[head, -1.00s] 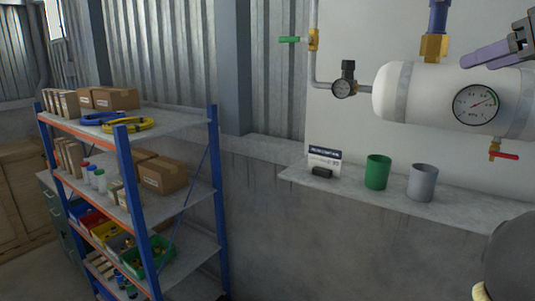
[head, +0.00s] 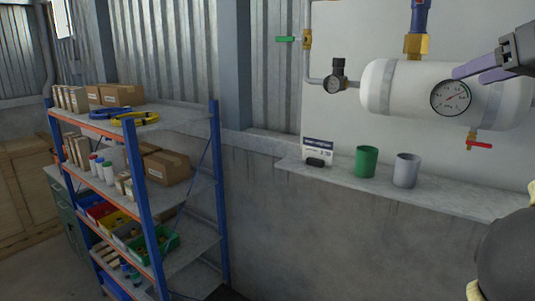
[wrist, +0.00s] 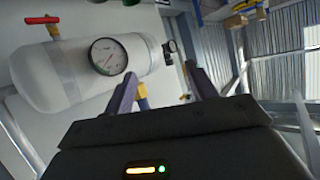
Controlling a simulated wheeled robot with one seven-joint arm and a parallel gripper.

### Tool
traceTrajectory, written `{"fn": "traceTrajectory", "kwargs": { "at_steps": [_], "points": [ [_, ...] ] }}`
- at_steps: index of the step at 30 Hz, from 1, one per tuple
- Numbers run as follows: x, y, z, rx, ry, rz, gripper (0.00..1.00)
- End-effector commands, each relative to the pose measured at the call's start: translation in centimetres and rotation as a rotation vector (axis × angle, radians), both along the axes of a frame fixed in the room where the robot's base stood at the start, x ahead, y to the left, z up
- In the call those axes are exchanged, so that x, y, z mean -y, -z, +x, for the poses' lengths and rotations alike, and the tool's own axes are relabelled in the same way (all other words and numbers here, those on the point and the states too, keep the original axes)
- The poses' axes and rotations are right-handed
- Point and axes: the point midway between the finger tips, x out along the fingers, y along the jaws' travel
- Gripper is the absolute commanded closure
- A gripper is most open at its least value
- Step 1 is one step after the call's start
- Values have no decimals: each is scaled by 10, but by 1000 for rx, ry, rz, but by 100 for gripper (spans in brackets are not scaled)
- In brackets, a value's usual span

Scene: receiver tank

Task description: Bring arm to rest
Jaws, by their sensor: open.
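My gripper (head: 480,72) is at the upper right of the head view, in front of the white receiver tank (head: 382,88). In the wrist view my gripper (wrist: 160,80) has its two purple-grey fingers apart with nothing between them. The tank (wrist: 50,80) also fills the upper left of the wrist view, with its round pressure gauge (wrist: 108,56) facing me. The gauge (head: 451,97) shows just below the fingers in the head view. A red-handled drain valve (head: 480,144) hangs under the tank. Part of my arm is cut off at the right edge.
A ledge (head: 440,199) below the tank carries a green cup (head: 366,161), a grey cup (head: 406,170) and a small card (head: 319,148). A green-handled pipe valve (head: 290,39) is left of the tank. A blue-orange shelf rack (head: 140,190) with boxes and bins stands at left.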

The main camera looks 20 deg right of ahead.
Motion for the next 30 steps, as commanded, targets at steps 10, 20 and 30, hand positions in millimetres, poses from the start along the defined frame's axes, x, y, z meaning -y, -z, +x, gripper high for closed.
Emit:
{"fn": "traceTrajectory", "kwargs": {
  "at_steps": [10,20,30],
  "points": [
    [3,64,51,-89,68,181,44],
    [-43,214,126,-357,173,372,44],
    [-151,388,141,-682,222,318,44]
  ]
}}
